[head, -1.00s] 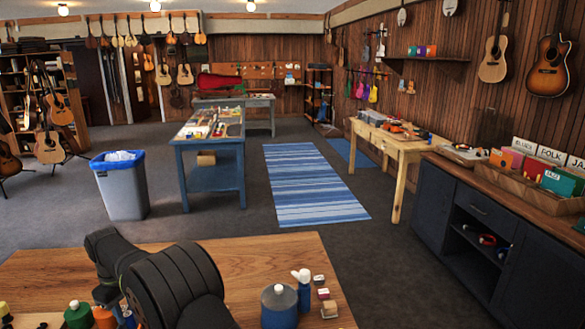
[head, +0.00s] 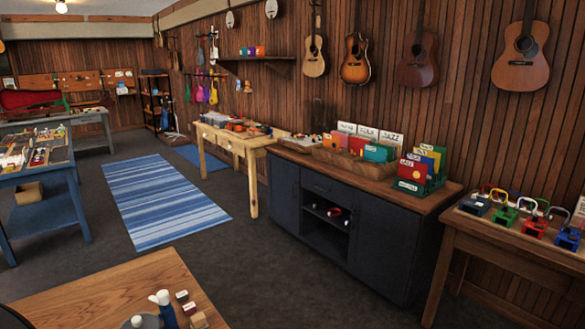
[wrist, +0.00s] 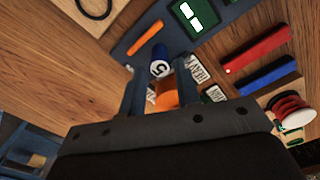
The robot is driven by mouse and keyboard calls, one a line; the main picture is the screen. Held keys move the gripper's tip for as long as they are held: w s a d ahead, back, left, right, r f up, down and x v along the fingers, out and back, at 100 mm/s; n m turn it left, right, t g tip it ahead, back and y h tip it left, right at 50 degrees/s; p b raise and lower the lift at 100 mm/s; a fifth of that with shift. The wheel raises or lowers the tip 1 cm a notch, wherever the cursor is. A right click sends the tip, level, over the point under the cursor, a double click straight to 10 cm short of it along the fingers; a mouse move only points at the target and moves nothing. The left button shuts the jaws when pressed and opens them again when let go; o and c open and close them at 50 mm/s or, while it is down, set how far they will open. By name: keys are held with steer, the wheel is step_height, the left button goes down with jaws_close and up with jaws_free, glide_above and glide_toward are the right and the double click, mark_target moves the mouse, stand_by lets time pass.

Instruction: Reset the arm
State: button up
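My gripper (wrist: 158,80) shows only in the wrist view, tilted over a wooden bench top. Its two blue-grey fingers stand apart. A blue round thing (wrist: 160,68) with a white mark and an orange thing (wrist: 166,95) show in the gap between them. They seem to lie beyond the fingers, and I see no clear grip on either. In the head view the gripper is out of frame. Only a dark piece of my arm (head: 12,318) shows at the lower left corner.
The wooden bench (head: 115,285) carries a white-capped bottle (head: 165,308) and small blocks. In the wrist view, red (wrist: 257,48) and blue (wrist: 265,75) bars, a red spool (wrist: 290,108) and small label cards lie near the fingers. A dark cabinet (head: 345,225) stands across open floor.

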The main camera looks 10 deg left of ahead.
step_height(320, 180, down, 2)
steer(key=shift+f, duration=0.25)
step_height(320, 180, up, 11)
step_height(320, 180, down, 12)
steer(key=shift+r, duration=0.25)
step_height(320, 180, up, 4)
steer(key=shift+f, duration=0.1)
steer(key=w+d+r, duration=0.7)
steer(key=w, duration=0.2)
steer(key=s+d+f+n, duration=0.1)
steer(key=s+d+f, duration=0.1)
steer(key=d, duration=1.5)
steer(key=s+a+f, duration=0.4)
steer(key=s, duration=0.1)
steer(key=s+a+f, duration=0.2)
steer(key=s+a, duration=0.1)
steer(key=shift+s+f, duration=0.15)
steer(key=shift+f, duration=0.05)
steer(key=shift+s+a+f, duration=0.25)
steer(key=shift+s, duration=0.1)
stand_by(0.7)
